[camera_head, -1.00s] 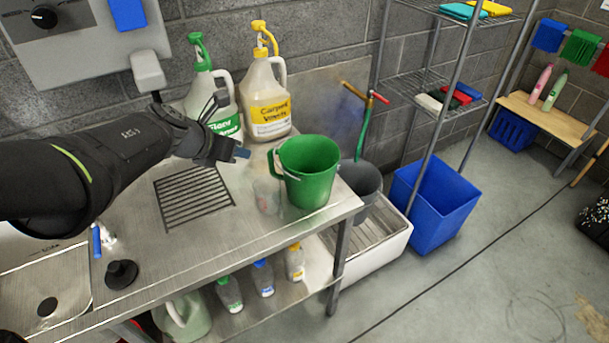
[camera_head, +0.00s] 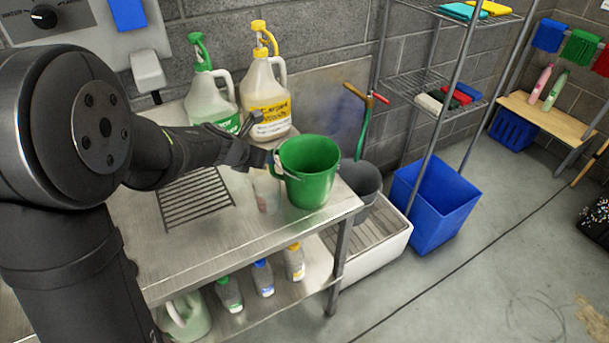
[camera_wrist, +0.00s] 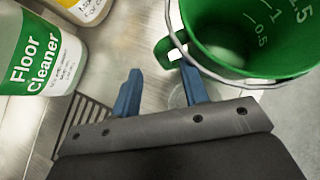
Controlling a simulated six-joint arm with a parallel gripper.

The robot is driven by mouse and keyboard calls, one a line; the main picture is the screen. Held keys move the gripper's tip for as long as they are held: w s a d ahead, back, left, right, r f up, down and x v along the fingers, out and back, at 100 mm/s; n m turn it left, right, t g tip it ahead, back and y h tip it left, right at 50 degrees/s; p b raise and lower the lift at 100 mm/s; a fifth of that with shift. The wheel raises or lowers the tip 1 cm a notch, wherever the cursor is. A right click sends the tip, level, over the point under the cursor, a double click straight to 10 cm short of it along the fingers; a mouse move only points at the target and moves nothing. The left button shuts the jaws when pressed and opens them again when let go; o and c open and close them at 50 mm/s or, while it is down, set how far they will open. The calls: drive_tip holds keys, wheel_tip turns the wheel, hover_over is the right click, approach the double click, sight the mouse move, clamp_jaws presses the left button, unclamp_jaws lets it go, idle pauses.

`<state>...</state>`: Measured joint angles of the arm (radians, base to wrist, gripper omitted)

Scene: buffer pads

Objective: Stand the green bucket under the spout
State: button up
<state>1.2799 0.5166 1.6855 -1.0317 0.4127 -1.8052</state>
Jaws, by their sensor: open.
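The green bucket (camera_head: 308,172) stands upright on the metal bench near its right end. In the wrist view the bucket (camera_wrist: 245,42) fills the upper right, with measure marks inside, a wire bail and a green side tab. My gripper (camera_head: 262,140) is open and empty, just left of the bucket. In the wrist view its blue fingers (camera_wrist: 160,75) point toward the tab, the right one close to it; contact cannot be told. A pale spout-like part (camera_head: 148,70) hangs below the wall unit, back left, above a slotted grate (camera_head: 195,200) partly hidden by my arm.
A floor cleaner jug (camera_head: 210,100) and a yellow-labelled jug (camera_head: 268,98) stand behind my gripper. A clear container (camera_head: 267,190) stands close left of the bucket. The bench front is clear; a grey bucket (camera_head: 360,180) is beyond its right edge.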

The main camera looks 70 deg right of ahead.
drive_tip(key=x, duration=0.4)
drive_tip(key=shift+s+f, duration=0.1)
drive_tip(key=shift+s, duration=0.05)
clamp_jaws()
